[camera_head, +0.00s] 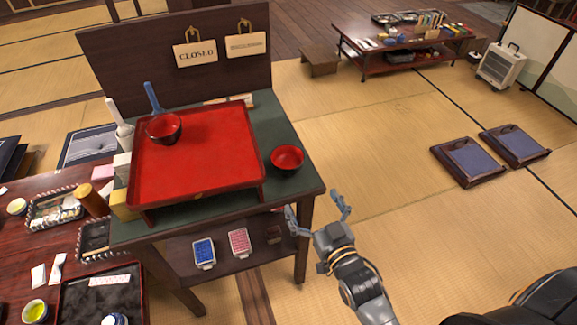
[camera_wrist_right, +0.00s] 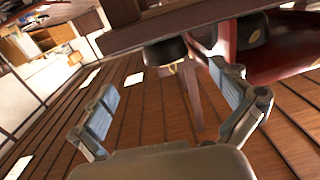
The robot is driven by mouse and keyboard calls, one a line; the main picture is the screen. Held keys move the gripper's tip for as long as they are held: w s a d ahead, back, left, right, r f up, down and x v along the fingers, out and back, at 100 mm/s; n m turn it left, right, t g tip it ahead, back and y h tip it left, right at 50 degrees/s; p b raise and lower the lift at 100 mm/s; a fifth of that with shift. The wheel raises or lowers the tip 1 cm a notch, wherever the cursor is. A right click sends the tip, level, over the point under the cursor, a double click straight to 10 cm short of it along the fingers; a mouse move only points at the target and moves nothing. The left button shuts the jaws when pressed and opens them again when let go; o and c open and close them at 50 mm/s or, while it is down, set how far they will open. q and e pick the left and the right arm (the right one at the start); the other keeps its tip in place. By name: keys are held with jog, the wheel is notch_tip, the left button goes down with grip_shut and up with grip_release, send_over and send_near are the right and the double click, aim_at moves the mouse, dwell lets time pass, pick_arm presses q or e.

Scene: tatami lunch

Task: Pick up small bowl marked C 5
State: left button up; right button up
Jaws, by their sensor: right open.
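A small bowl (camera_head: 287,158), red inside and dark outside, stands upright on the green top of the wooden stand (camera_head: 283,187), right of the red tray. A second red and dark bowl (camera_head: 164,130) is on the back left of the red tray (camera_head: 222,160). No C 5 mark is readable on either bowl. My right gripper (camera_head: 316,207) is open and empty, in front and to the right of the nearer bowl, apart from it. In the right wrist view its fingers (camera_wrist_right: 163,80) are spread with nothing between them. My left gripper is out of view.
A dark upright board with hanging signs (camera_head: 195,54) backs the stand. A blue-handled utensil (camera_head: 152,97) is by the tray's bowl. The lower shelf holds a blue box (camera_head: 204,252) and a pink box (camera_head: 239,241). Open tatami (camera_head: 370,150) lies right of the stand.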

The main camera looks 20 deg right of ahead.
aim_at(295, 168)
jog(key=w, duration=0.2)
jog(key=w+r, duration=0.1)
jog(key=w, duration=0.2)
jog(key=w+r, duration=0.1)
jog(key=w, duration=0.1)
jog(key=shift+w+a, duration=0.2)
jog(key=shift+a, duration=0.15)
jog(key=w, duration=0.4)
jog(key=w+a, duration=0.1)
jog(key=w, duration=0.1)
jog(key=shift+w, duration=0.2)
jog(key=c, duration=1.1)
